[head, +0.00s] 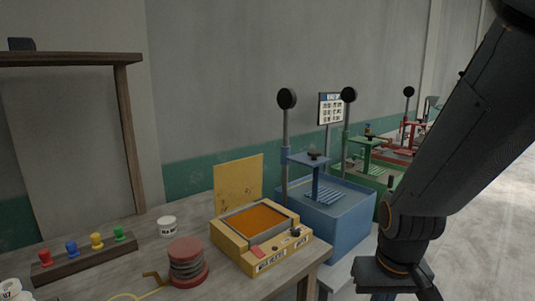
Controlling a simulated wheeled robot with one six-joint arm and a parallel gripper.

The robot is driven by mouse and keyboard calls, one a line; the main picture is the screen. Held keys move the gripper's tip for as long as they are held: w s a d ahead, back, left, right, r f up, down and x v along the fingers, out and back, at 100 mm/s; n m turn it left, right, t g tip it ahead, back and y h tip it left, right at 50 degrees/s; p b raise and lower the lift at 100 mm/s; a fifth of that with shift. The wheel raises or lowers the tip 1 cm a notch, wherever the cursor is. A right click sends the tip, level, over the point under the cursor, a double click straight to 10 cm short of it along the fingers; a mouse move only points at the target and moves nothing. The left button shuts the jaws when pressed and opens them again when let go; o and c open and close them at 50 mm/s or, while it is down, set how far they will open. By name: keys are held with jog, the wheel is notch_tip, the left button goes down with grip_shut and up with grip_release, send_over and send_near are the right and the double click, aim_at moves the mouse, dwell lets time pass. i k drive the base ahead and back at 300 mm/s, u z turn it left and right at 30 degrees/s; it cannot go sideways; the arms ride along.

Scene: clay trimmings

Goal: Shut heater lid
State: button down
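The heater (284,255) is a yellow box near the right end of the wooden bench, with a recessed orange surface inside a grey rim. Its lid (238,177) is a flat yellow panel standing upright at the back edge, so the heater is open. A knob and labels sit on its front ledge, with a small red piece at the left. My gripper (398,291) hangs at the lower right, apart from the heater and to its right. Its fingertips are cut off by the bottom edge, so its opening is hidden.
A red-ended spool (187,264) stands left of the heater, with a white tub (167,226) behind it. A rack of coloured pegs (84,256) is farther left. A blue station (325,212) with a tall post stands close behind the heater's right side.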

aim_at(236, 183)
jog(key=z, duration=0.15)
jog(key=i, duration=0.8)
jog(key=u, duration=1.65)
